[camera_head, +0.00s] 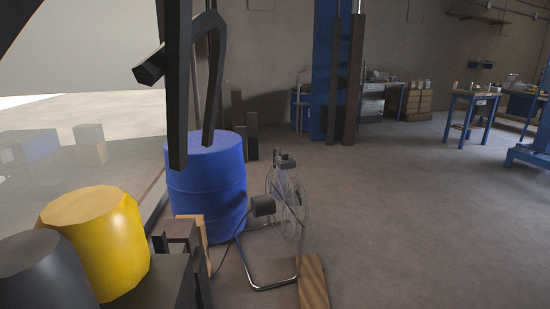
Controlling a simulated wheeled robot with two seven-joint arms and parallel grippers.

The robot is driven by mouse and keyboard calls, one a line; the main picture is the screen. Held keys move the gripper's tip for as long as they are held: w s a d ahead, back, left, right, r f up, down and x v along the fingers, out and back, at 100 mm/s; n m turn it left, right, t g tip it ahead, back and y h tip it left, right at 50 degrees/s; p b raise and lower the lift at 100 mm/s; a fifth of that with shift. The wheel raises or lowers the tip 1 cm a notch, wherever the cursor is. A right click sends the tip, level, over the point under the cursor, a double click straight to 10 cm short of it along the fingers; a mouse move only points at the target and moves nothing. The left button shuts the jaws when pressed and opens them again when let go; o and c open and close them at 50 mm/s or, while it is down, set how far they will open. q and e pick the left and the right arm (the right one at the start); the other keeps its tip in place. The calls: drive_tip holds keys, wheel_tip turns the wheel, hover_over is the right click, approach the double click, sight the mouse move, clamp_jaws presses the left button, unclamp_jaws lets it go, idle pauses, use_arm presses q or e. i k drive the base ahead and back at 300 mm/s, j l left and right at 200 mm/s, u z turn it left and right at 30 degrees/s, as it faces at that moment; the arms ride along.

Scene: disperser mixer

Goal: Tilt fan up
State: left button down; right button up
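A fan (289,199) with a round wire cage stands on the floor right of the blue barrel. The cage is seen nearly edge-on and looks about upright. Its dark motor housing (263,205) sticks out to the left of the cage. A bent metal tube stand (262,287) rests on the floor below it, and a dark cable runs down on the left. I cannot make out either of my grippers in this view, and nothing visibly touches the fan.
A blue barrel (207,185) stands close left of the fan. Yellow (98,240) and dark grey (40,270) drums are at the lower left. A black frame (178,90) hangs down above the blue barrel. A wooden board (312,280) lies by the stand. Floor to the right is clear.

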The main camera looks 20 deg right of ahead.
sight(262, 205)
drive_tip(key=i+l+z, duration=0.65)
drive_tip(key=l, duration=0.2)
drive_tip(key=i+l+z, duration=0.65)
drive_tip(key=i+z, duration=0.2)
drive_tip(key=i, duration=0.4)
drive_tip(key=i+j+z, duration=0.1)
drive_tip(key=i+z, duration=0.4)
drive_tip(key=i, duration=0.4)
drive_tip(key=i+u, duration=0.2)
drive_tip(key=i, duration=0.3)
drive_tip(key=i+l+u, duration=0.2)
drive_tip(key=i, duration=0.3)
drive_tip(key=i+l+u, duration=0.2)
drive_tip(key=i, duration=0.3)
drive_tip(key=i+j+u, duration=0.2)
drive_tip(key=u, duration=0.3)
drive_tip(key=i+u, duration=0.75)
drive_tip(key=u, duration=0.2)
drive_tip(key=i+l+u, duration=0.2)
drive_tip(key=u, duration=0.3)
drive_tip(key=i+l+u, duration=0.3)
drive_tip(key=u, duration=0.15)
